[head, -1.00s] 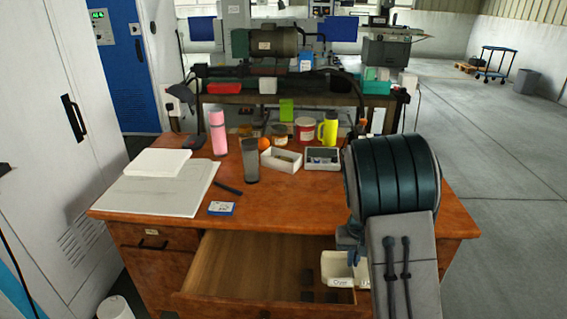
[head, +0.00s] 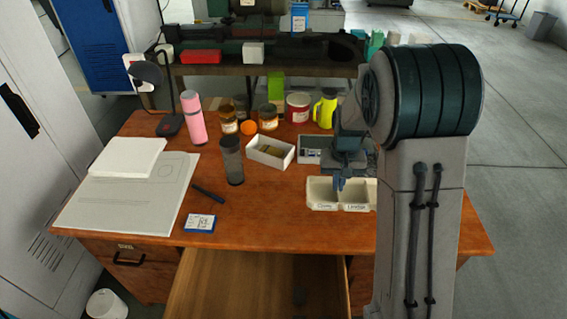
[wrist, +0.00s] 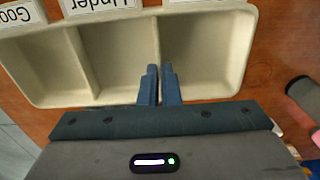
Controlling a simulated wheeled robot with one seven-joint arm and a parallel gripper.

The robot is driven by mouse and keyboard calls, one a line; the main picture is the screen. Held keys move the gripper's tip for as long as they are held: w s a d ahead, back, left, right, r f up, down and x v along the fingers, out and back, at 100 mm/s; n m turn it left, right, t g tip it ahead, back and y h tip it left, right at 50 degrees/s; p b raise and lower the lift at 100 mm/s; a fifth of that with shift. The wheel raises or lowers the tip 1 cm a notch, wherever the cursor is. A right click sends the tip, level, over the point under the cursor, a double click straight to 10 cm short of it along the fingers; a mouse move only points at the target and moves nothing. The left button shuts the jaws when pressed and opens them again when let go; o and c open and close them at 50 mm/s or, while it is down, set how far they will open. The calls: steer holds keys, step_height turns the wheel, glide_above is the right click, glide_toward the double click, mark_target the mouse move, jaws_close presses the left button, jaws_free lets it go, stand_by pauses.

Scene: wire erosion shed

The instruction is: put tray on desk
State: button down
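A cream divided tray (head: 322,206) with labelled compartments shows at the front right of the desk (head: 270,222) in the head view. I cannot tell whether its base touches the desktop. In the wrist view the tray (wrist: 243,45) fills the upper part, with labels along its far side. My gripper (wrist: 160,86) has its two blue fingers close together on the tray's divider, between the middle and right compartments. In the head view my gripper (head: 341,183) reaches down to the tray, and my arm hides the tray's right part.
The drawer (head: 230,290) below is open. A white box (head: 268,158), a grey box (head: 310,150), a dark cup (head: 232,165), a pink bottle (head: 193,118) and jars stand behind the tray. A blue-edged card (head: 200,223) and a pen lie left. Bare desktop separates card and tray.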

steer(key=p, duration=0.2)
glide_above(304, 198)
step_height(304, 198, down, 6)
steer(key=shift+w+f, duration=0.1)
steer(key=shift+f, duration=0.15)
steer(key=shift+f+p, duration=0.4)
steer(key=shift+f, duration=1.65)
steer(key=shift+f, duration=0.2)
steer(key=c, duration=1.6)
jaws_free()
steer(key=shift+c, duration=0.2)
steer(key=shift+r, duration=0.1)
